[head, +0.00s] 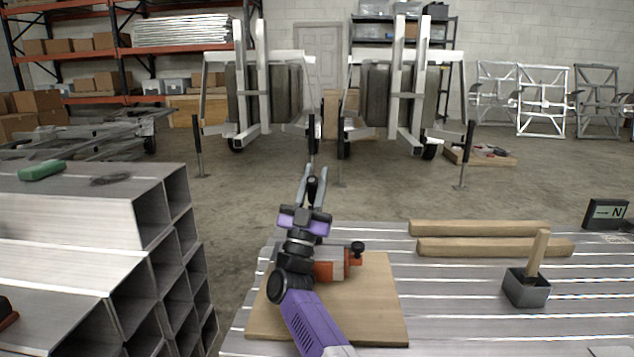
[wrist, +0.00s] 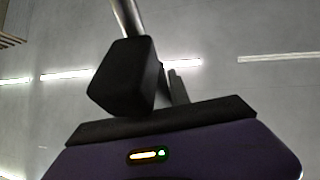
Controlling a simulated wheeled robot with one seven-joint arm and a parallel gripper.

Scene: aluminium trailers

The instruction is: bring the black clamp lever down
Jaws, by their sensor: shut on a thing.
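An orange fixture (head: 330,264) with a black knob (head: 358,248) lies on a wooden board (head: 380,315), partly hidden by my arm. The lever's joint is hidden.
Stacked square aluminium tubes (head: 75,215) stand at the left, with a green object (head: 42,170) on top. On the slatted bench (head: 450,320) lie two wooden bars (head: 480,228) and a grey box (head: 526,288) with a wooden handle. A display (head: 606,213) stands at the right.

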